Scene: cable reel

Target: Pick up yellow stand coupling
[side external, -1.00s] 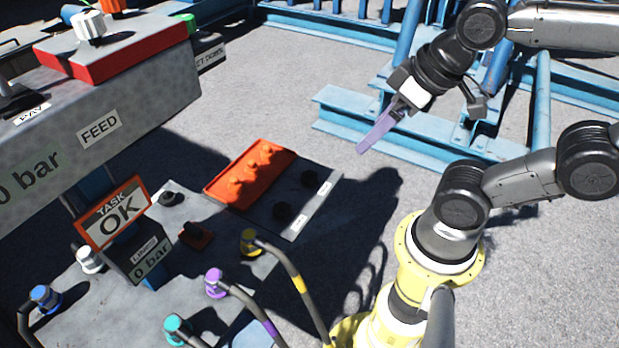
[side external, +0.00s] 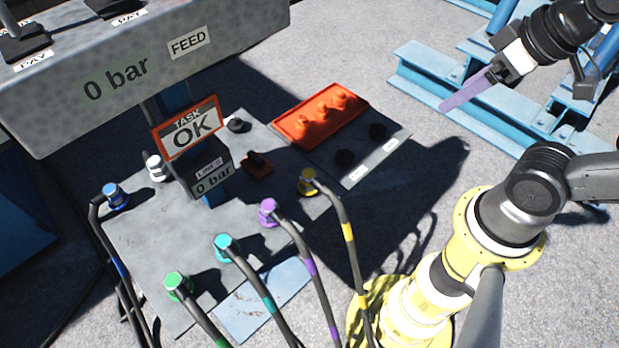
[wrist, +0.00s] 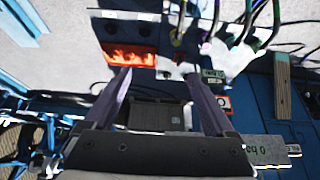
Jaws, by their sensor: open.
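The yellow stand coupling (side external: 307,182) stands on the grey plate at the front of the stand, with a yellow-banded black hose running down from it. It is the rightmost of a row of coloured couplings. In the wrist view a small yellowish spot (wrist: 177,38) near the top appears to be it. My gripper (side external: 446,106) is up and to the right of the coupling, well apart from it. In the wrist view its two purple fingers (wrist: 157,76) are spread with nothing between them.
Purple (side external: 269,211), teal (side external: 226,247), green (side external: 177,285) and blue (side external: 115,195) couplings with hoses stand nearby. An orange tray (side external: 320,116) lies behind the yellow one.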

